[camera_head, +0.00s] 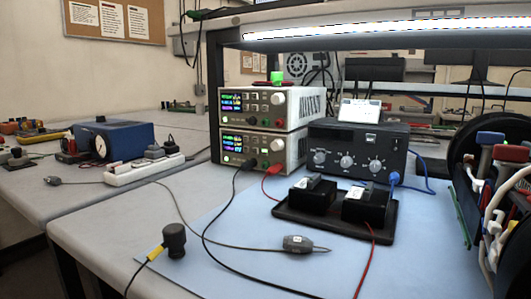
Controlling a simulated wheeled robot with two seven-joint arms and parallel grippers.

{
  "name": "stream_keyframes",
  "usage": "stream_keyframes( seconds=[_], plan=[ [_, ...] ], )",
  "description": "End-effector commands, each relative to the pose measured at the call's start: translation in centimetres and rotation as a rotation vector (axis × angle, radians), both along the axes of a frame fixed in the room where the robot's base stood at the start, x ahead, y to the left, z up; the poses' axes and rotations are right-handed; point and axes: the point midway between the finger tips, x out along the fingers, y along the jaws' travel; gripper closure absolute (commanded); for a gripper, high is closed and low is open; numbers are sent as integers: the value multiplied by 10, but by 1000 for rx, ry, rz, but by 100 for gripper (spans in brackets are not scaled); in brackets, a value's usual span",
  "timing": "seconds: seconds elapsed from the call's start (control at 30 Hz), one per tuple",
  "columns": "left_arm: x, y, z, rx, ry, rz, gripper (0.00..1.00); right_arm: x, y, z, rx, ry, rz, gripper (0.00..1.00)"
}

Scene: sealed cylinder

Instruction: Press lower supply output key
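Two bench power supplies are stacked on the blue mat at the centre of the head view. The lower supply (262,150) has a lit screen (240,142), a round knob (277,145) and small keys too small to tell apart. A black lead and a red lead plug into its lower front. The upper supply (262,105) sits directly on it, with its own lit screen (240,101) and knob. Which key is the output key cannot be read. Neither of my grippers shows in this view.
A dark box with three knobs (358,147) stands right of the supplies. A black tray with two black blocks (335,215) is in front. A cable reel (490,180) fills the right edge.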

Motion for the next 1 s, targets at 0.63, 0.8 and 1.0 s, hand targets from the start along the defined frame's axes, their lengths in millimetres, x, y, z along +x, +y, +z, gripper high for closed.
stream_keyframes(
  seconds=[0.63, 0.8, 1.0],
  plan=[
    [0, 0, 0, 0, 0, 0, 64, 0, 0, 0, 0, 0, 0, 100],
    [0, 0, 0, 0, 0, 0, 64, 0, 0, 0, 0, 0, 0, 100],
    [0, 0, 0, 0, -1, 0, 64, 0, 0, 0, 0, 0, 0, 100]
  ],
)
